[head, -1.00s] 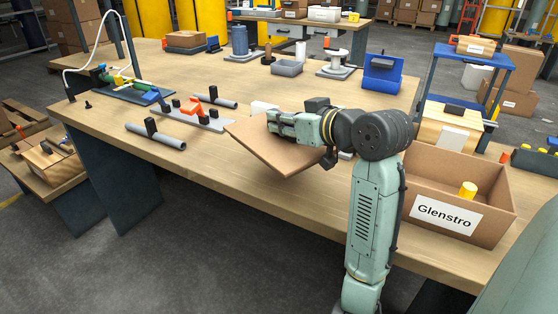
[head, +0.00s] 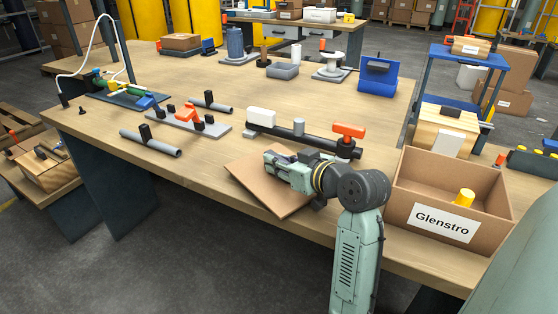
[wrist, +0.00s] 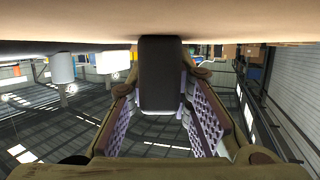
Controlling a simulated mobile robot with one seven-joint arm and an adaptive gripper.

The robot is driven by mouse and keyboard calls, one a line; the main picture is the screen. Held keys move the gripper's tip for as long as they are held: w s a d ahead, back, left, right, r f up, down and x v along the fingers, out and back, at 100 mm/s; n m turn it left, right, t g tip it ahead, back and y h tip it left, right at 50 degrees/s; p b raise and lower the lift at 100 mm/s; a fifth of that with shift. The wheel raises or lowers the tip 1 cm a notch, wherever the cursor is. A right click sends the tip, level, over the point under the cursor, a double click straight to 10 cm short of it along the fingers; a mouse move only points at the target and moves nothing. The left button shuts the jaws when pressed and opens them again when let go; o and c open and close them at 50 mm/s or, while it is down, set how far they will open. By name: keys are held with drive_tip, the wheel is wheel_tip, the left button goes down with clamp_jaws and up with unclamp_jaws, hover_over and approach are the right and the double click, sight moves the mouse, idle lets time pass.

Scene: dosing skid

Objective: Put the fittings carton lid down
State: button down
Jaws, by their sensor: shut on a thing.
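The fittings carton lid (head: 255,187) is a flat brown square board near the front edge of the workbench. My gripper (head: 274,166) lies over it at its right side. In the wrist view the lid's pale brown face (wrist: 60,35) fills the top. A dark block-shaped handle (wrist: 160,75) on it sits between the fingers of my gripper (wrist: 160,105), which is shut on it. I cannot tell whether the lid touches the bench. The open carton (head: 400,203), labelled Glenstro, stands to the right with a yellow-capped item (head: 464,197) inside.
Behind the lid lies a dark pipe assembly (head: 300,134) with an orange-handled valve (head: 349,131). A grey plate with orange and black parts (head: 188,121) and a loose grey pipe (head: 150,144) lie to the left. The bench's front edge (head: 200,186) is close to the lid.

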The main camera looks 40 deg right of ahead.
drive_tip(key=shift+f, duration=0.2)
drive_tip(key=c, duration=1.4)
unclamp_jaws()
drive_tip(key=shift+c, duration=0.2)
drive_tip(key=shift+r, duration=0.1)
drive_tip(key=shift+r, duration=0.2)
drive_tip(key=shift+s, duration=0.3)
drive_tip(key=b+v, duration=0.2)
drive_tip(key=v, duration=0.9)
drive_tip(key=shift+s+r+b, duration=0.1)
drive_tip(key=shift+s+b, duration=0.1)
drive_tip(key=shift+b, duration=0.1)
